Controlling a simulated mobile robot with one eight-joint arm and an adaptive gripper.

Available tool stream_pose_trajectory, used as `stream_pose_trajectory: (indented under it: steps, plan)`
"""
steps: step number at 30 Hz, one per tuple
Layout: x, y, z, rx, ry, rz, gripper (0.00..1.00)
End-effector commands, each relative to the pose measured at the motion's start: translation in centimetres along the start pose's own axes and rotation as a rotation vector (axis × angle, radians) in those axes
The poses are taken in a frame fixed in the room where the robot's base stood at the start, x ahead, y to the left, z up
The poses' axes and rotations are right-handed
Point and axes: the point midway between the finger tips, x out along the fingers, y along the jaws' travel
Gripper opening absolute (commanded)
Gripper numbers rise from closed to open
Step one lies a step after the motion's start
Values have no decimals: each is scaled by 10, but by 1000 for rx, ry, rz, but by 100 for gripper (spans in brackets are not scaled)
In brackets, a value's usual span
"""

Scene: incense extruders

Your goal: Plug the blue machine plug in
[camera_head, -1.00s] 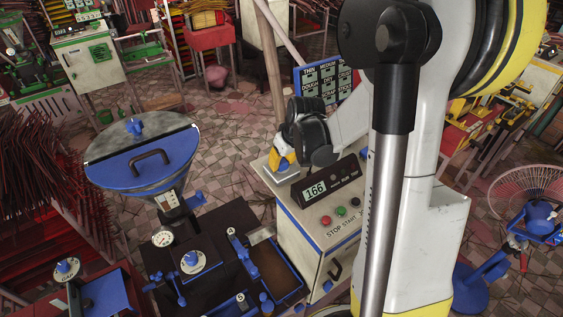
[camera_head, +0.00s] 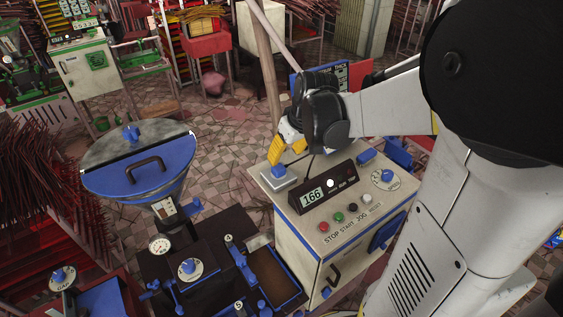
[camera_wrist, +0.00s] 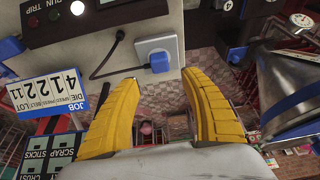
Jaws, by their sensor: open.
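The blue plug (camera_wrist: 160,62) sits at the lower edge of a pale grey socket block (camera_wrist: 158,48) in the wrist view, touching it. A black cable (camera_wrist: 103,73) runs from the plug to the machine top. I cannot tell how deep the plug is seated. My gripper (camera_head: 283,158) is open and empty just above. Its yellow fingers, also in the wrist view (camera_wrist: 160,80), stand apart, with the plug beyond their tips.
The machine's display panel (camera_head: 328,190) and buttons (camera_head: 352,208) lie right of the socket. A blue-lidded hopper (camera_head: 140,165) stands left, with a dark blue-trimmed press (camera_head: 190,255) below it. In the wrist view a job sign (camera_wrist: 47,92) is at left. Tiled floor lies behind.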

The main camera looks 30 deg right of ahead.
Motion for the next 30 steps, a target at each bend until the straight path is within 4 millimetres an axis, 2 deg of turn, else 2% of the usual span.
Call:
stream_pose_trajectory:
  steps: [3,7,23,26,29,30]
  plan:
    - [-16,0,0,1,0,0,53]
    - [-24,0,0,0,0,0,53]
    - [-25,0,0,-1,0,0,53]
    - [-23,-11,6,-2,7,3,53]
    - [-18,-36,22,-2,27,14,53]
    - [-16,-50,32,-1,39,18,53]
